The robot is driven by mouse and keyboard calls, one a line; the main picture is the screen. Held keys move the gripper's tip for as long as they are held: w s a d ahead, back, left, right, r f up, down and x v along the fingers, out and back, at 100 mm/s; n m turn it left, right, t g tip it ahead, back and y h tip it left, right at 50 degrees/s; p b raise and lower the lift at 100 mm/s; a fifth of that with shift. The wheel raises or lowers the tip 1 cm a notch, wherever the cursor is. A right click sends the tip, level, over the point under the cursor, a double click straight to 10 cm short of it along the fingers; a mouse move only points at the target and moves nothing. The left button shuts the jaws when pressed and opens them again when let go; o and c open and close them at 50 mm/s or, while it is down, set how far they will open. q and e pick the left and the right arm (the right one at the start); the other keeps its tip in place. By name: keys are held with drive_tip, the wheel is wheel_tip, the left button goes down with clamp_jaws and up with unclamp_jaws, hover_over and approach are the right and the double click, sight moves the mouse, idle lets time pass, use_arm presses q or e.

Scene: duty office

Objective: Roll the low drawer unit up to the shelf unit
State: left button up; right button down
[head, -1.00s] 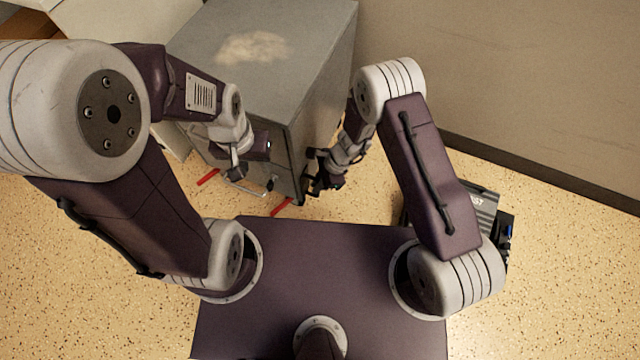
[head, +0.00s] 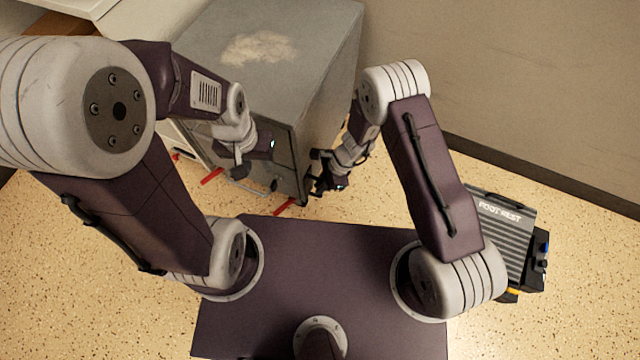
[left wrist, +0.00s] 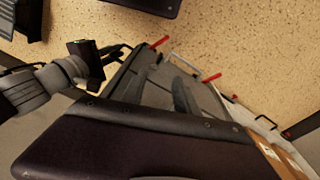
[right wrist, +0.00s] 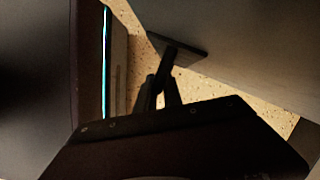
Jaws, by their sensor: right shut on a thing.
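The low drawer unit (head: 315,55) is a grey metal box with a worn pale patch on top, in the upper middle of the head view. Short red bars (head: 212,176) stick out at its foot. My right gripper (head: 322,184) is at its near right corner, shut on what looks like a handle (right wrist: 172,58). My left gripper (head: 258,166) is in front of its near face; in the left wrist view its fingers (left wrist: 165,92) are apart, with nothing visible between them. A pale unit with brown parts (head: 60,12), perhaps the shelf unit, is partly hidden at upper left.
A grey ribbed foot rest (head: 505,235) lies on the floor at right, beside my right arm. A beige wall with a dark skirting (head: 540,175) runs along the right. Speckled floor is clear at lower left and lower right.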

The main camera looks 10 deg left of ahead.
drive_tip(key=shift+w+a+r, duration=0.1)
drive_tip(key=shift+w+a, duration=0.05)
drive_tip(key=shift+a, duration=0.1)
drive_tip(key=c, duration=1.5)
unclamp_jaws()
drive_tip(key=p+v, duration=0.5)
drive_tip(key=v, duration=0.4)
drive_tip(key=shift+p, duration=0.4)
